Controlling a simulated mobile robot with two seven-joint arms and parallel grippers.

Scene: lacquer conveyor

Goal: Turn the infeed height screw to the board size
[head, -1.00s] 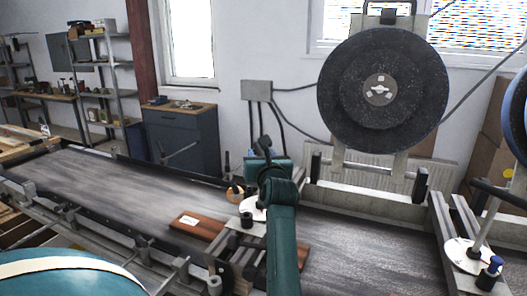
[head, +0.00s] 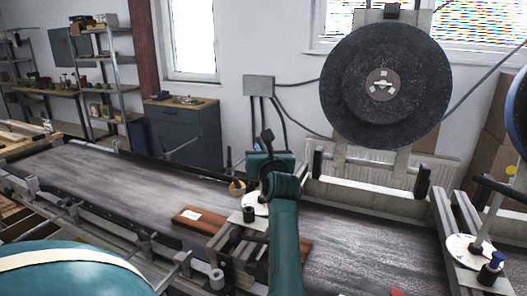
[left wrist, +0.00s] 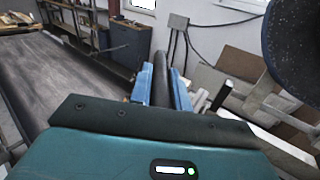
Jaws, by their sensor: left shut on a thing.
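My left gripper (head: 268,166) is partly hidden behind my own dark wrist and teal arm in the head view. In the left wrist view its two blue fingers (left wrist: 164,82) are shut on a dark round handle (left wrist: 162,88). In the head view a dark lever end (head: 267,138) rises above the gripper. A white dial disc (head: 254,203) lies just below it, beside a small black knob (head: 249,213). The dial's markings are too small to read. A reddish-brown board (head: 196,220) with a white label lies on the belt to the left. My right gripper is out of view.
The grey conveyor belt (head: 110,187) runs past, mostly clear on the left. A large dark abrasive wheel (head: 345,75) stands behind it. A second white dial (head: 459,247), with a post and blue-topped knob (head: 497,259), stands at the right. A blue cabinet (head: 190,140) stands at the back.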

